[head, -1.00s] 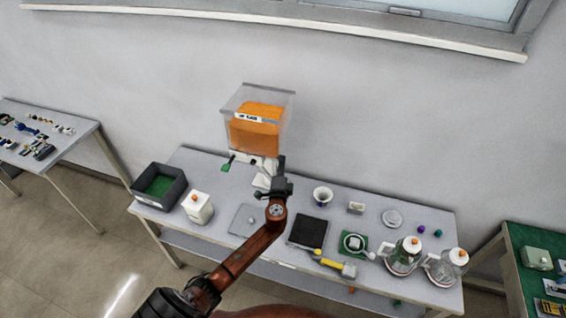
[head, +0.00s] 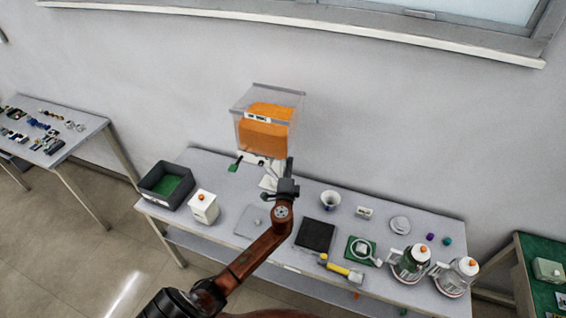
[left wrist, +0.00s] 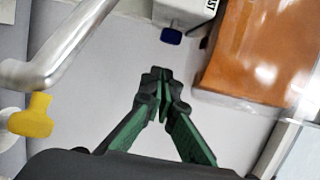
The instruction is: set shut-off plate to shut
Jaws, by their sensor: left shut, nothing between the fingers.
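A clear hopper (head: 267,110) with an orange filling stands at the back of the table. A small green tab (head: 235,163) sticks out at the lower left of the hopper; it may be the handle of the shut-off plate, but I cannot tell its setting. My left gripper (head: 290,162) is just right of the hopper's base in the picture. In the left wrist view the fingers (left wrist: 162,76) are together and empty. My right gripper is not in view.
In the left wrist view a metal tube (left wrist: 75,45) and a yellow piece (left wrist: 32,117) lie to the left. On the table are a dark bin (head: 149,190), a white canister (head: 203,208), a black mat (head: 315,235) and a yellow-handled tool (head: 340,268).

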